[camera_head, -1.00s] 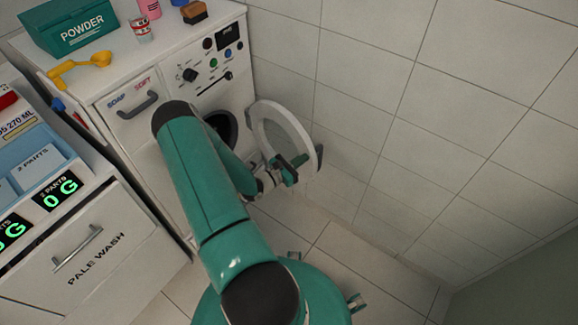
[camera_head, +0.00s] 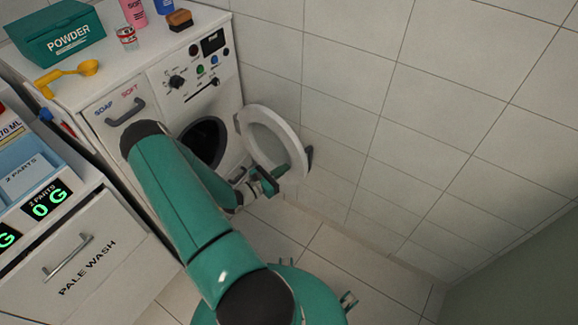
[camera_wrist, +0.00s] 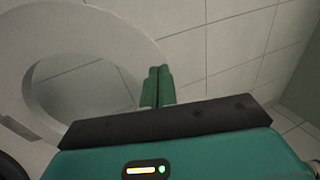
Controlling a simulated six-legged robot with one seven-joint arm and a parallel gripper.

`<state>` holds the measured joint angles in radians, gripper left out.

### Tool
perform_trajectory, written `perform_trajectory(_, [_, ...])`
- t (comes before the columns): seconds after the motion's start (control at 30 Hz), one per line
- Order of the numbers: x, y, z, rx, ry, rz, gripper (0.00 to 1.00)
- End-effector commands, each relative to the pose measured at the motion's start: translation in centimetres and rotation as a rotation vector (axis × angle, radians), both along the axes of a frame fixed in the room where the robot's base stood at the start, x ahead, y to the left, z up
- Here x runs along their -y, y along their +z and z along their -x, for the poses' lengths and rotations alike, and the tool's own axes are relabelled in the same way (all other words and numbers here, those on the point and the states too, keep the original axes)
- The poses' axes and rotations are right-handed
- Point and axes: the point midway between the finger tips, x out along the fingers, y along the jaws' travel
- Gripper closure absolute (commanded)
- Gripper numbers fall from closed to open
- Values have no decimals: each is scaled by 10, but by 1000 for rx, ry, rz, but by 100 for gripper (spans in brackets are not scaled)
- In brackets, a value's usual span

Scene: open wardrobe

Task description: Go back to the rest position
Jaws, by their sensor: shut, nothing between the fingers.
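My gripper (camera_head: 281,172) is at the end of my green arm, in front of the open washing machine door (camera_head: 292,146). In the wrist view my gripper (camera_wrist: 158,86) has its two green fingers together with nothing between them. The round white door (camera_wrist: 110,32) fills the left of that view, with the fingers overlapping its right part. I cannot tell whether the fingers touch the door. The washing machine (camera_head: 190,100) stands at the upper left with its dark drum opening (camera_head: 205,138) uncovered, partly behind my arm.
A powder box (camera_head: 60,38), a yellow scoop (camera_head: 68,75), a can (camera_head: 127,38), a pink bottle (camera_head: 134,12) and a brush (camera_head: 180,20) stand on the machine. A pale wash cabinet (camera_head: 95,250) is at the left. A tiled wall (camera_head: 400,110) bounds the right; some floor is clear.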

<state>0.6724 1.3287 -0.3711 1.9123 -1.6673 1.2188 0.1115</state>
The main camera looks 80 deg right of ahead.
Motion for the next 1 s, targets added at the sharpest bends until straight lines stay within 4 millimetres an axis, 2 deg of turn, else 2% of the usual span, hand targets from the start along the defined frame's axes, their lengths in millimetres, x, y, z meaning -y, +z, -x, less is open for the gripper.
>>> perform_trajectory(0.3, [-52,0,-38,-1,5,-1,100])
perform_trajectory(0.43, [-66,0,-47,0,3,0,100])
perform_trajectory(0.6, [-74,0,-51,1,2,-1,100])
perform_trajectory(0.87, [-74,1,-51,4,0,0,100])
perform_trajectory(1.0, [-78,13,-63,52,-21,13,100])
